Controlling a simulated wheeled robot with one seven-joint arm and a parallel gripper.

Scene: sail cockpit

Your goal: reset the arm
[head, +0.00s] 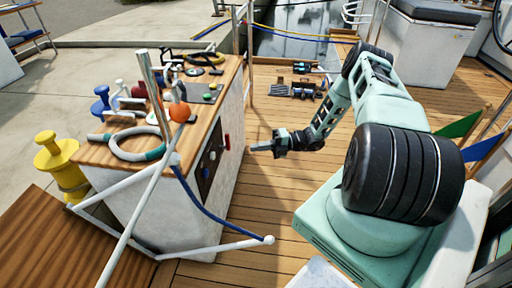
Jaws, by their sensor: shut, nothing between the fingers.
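My gripper (262,147) is at the end of my arm near the middle of the head view. It points left toward the side of the white cabinet, over the deck planks. Its fingers look shut, with nothing held. A visible gap of deck seems to lie between the fingertips and the cabinet side, though the exact distance is hard to tell.
A white cabinet (200,215) with a wooden top carries several small items, including an orange ball (180,112). White rails and a blue rope (215,212) stand before it. A yellow bollard (60,165) is at left. Dark gear (297,90) lies on the deck behind.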

